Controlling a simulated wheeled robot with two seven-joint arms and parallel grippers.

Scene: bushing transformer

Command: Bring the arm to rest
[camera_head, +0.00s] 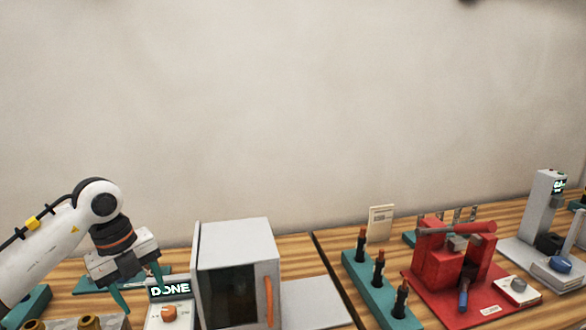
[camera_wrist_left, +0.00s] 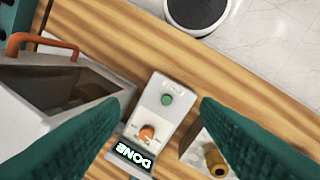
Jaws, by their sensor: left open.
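My left arm comes in from the left in the head view, and its left gripper (camera_head: 138,290) hangs over the table beside the control box. The jaws are open and empty; in the left wrist view the two green fingers (camera_wrist_left: 160,125) stand wide apart. The control box (camera_head: 168,312) has a lit "DONE" display and an orange knob. In the left wrist view the same control box (camera_wrist_left: 168,98) lies between and beyond the fingers, with a green button and the orange knob. My right gripper is in neither view.
A grey oven-like box (camera_head: 236,248) with a dark window and orange handle stands right of the gripper. Further right are a teal rack (camera_head: 372,285) with several dark pegs and a red fixture (camera_head: 450,265). Brass parts (camera_head: 88,323) sit at lower left. The wall above is bare.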

